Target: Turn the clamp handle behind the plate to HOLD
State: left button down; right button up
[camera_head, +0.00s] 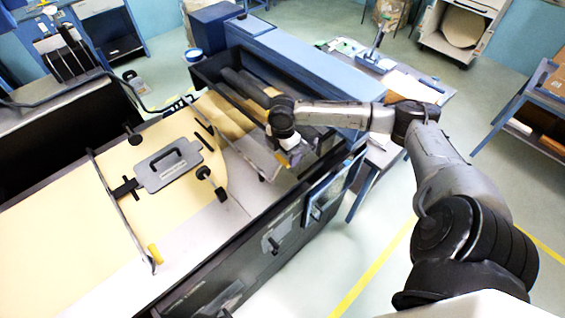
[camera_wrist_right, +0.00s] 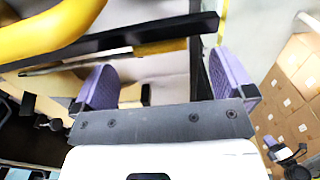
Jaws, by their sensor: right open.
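My right gripper (camera_head: 289,158) reaches over the far end of the machine in the head view, beside the dark roll trough. In the right wrist view its two purple fingers (camera_wrist_right: 163,68) stand wide apart with nothing gripped between them. A thick curved yellow bar (camera_wrist_right: 50,32) fills the upper left of that view, near the left finger but not between the fingers. I cannot tell whether it is the clamp handle. A grey plate with a dark grip (camera_head: 168,168) lies on the brown paper, left of my gripper. No HOLD marking is readable. My left gripper is out of view.
Dark rollers (camera_head: 245,85) lie in the trough beyond my arm. A blue-framed panel (camera_head: 335,188) stands at the machine's near right end. A yellow-tipped bar (camera_head: 155,253) crosses the paper. A dark rail (camera_wrist_right: 130,45) passes across the wrist view.

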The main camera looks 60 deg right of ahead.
aim_at(283, 159)
notch_tip(283, 159, down, 7)
jog(key=shift+f, duration=0.2)
dwell(0.4)
jog(key=shift+r+p, duration=0.1)
jog(key=shift+p, duration=0.2)
jog(key=c, duration=1.1)
